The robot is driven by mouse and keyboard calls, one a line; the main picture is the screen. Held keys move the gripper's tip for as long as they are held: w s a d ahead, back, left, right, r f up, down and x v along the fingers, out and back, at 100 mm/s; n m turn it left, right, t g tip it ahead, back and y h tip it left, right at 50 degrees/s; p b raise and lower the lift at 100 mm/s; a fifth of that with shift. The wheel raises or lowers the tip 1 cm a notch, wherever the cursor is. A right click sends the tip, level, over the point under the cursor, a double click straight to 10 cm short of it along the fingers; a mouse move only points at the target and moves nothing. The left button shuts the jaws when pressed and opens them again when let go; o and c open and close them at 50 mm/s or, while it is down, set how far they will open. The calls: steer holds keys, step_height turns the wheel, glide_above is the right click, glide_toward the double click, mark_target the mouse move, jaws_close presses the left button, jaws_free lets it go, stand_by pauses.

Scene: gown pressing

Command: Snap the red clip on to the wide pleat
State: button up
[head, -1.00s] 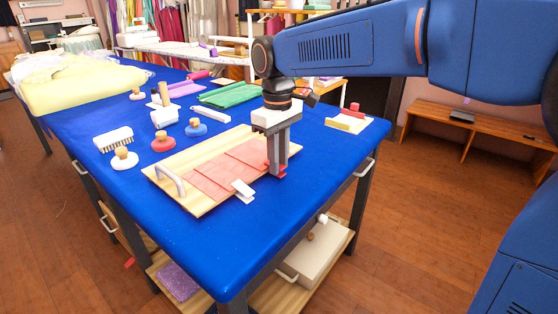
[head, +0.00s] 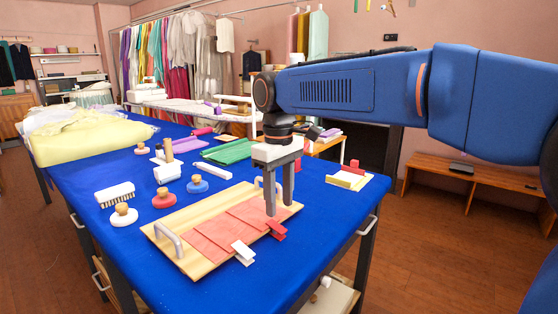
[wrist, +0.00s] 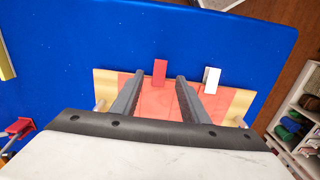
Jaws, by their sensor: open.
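The salmon-pink pleated cloth (head: 213,237) lies flat on a wooden board (head: 165,243). I cannot tell for sure which pleat is the wide one. The red clip (head: 277,230) sits at the cloth's near edge, towards the board's right end. It also shows in the wrist view (wrist: 159,73). Whether its jaws have closed over the cloth is too small to tell. A white clip (head: 243,253) sits on the same edge to its left. My gripper (head: 279,209) is open and empty, its fingertips just above and behind the red clip. In the wrist view the clip shows between the fingertips (wrist: 159,78).
Metal handles (head: 170,239) stand at the board's ends. Round-knobbed weights (head: 164,198) and a brush (head: 115,194) are to the left. A green folded cloth (head: 229,151) lies behind. A small tray (head: 349,180) stands at right. The blue table (head: 330,220) is clear in front.

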step_height(320, 180, up, 11)
steer(key=shift+r, duration=0.2)
stand_by(0.3)
steer(key=s+d+f+m+t, duration=0.1)
steer(key=s+d+f+m, duration=0.3)
steer(key=d, duration=0.5)
steer(key=s+d+f+m+t, duration=0.1)
steer(key=s+d+f, duration=0.45)
steer(key=d, duration=0.45)
steer(key=s+d+f+m+t, duration=0.1)
steer(key=s+d+f+m, duration=0.1)
steer(key=s+d+f, duration=0.3)
steer(key=s+d+f+m+t, duration=0.2)
steer(key=s+d+f, duration=0.3)
steer(key=s+f, duration=0.3)
step_height(320, 180, down, 4)
steer(key=shift+d+f+m, duration=0.15)
steer(key=shift+d+m, duration=0.05)
steer(key=shift+m, duration=0.3)
steer(key=shift+s, duration=0.1)
